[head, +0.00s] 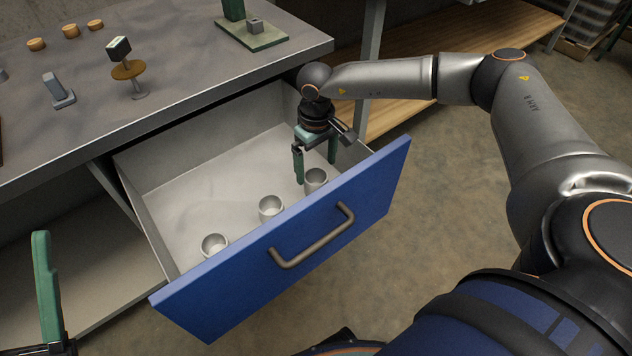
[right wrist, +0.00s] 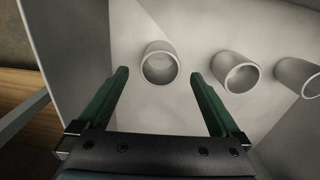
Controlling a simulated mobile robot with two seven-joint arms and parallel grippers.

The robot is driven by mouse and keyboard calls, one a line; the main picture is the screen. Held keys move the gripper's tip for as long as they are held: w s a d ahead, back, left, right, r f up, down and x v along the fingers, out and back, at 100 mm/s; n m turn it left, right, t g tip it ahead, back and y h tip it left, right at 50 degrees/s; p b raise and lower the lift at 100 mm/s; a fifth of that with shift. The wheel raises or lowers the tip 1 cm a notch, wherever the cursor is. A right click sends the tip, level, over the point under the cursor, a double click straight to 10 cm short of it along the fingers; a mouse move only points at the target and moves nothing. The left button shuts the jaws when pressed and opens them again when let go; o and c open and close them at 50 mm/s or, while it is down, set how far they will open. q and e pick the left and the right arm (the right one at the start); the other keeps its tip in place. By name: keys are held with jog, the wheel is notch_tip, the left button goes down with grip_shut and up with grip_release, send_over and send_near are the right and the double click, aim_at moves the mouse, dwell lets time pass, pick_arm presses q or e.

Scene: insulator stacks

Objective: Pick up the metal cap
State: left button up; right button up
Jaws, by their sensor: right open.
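Three small silvery metal caps, cup-shaped with open tops, stand in a row in the open drawer behind its blue front. In the head view they are the right cap (head: 316,179), the middle cap (head: 270,208) and the left cap (head: 214,246). My right gripper (head: 315,168) is open, pointing down over the right cap. In the right wrist view that cap (right wrist: 160,66) shows between the two green fingers (right wrist: 160,74), with a gap on each side. The other caps (right wrist: 236,74) lie to the right. My left gripper (head: 46,285) shows only one green finger at lower left.
The drawer (head: 190,190) has pale walls and a blue front (head: 300,240) with a bar handle (head: 315,238). The grey worktop (head: 190,60) above carries wooden discs, a small stand and a green base (head: 250,38). The drawer floor behind the caps is clear.

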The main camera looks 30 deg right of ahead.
aim_at(316, 176)
notch_tip(316, 176, down, 4)
jog(key=shift+f+b, duration=0.1)
jog(key=shift+b, duration=0.6)
jog(key=shift+f, duration=0.25)
pick_arm(q)
jog(key=shift+s+d+r+m+h, duration=0.1)
jog(key=shift+s+r+m+h, duration=0.1)
jog(key=shift+s+m+h, duration=0.35)
jog(key=shift+s+d+r+m+h, duration=0.15)
jog(key=shift+s+m+h, duration=0.15)
jog(key=shift+h, duration=0.35)
pick_arm(e)
jog(key=shift+c, duration=0.2)
jog(key=shift+r, duration=0.1)
grip_shut()
